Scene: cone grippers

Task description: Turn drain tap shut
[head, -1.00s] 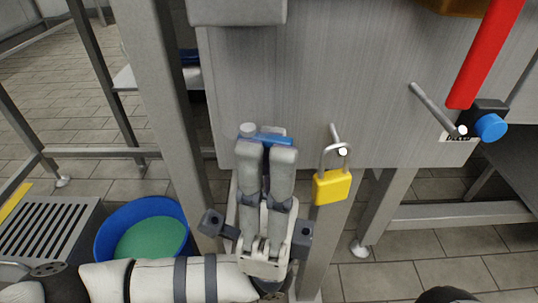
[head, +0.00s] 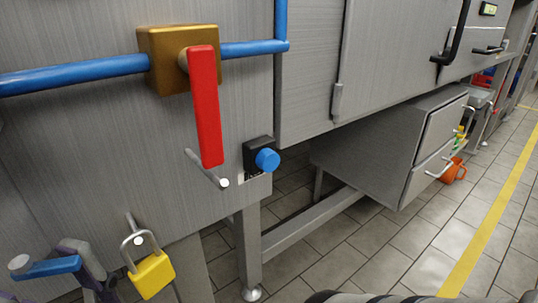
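A tap with a blue lever (head: 48,268) and a round grey end sits at the lower left of the head view, low on the steel cabinet. The lever lies nearly level.
A yellow padlock (head: 152,274) hangs right of the tap. Above are a red lever (head: 206,110) on a brass block, a blue pipe (head: 75,76) and a blue knob (head: 267,159). A drawer unit (head: 400,145) and open tiled floor lie to the right.

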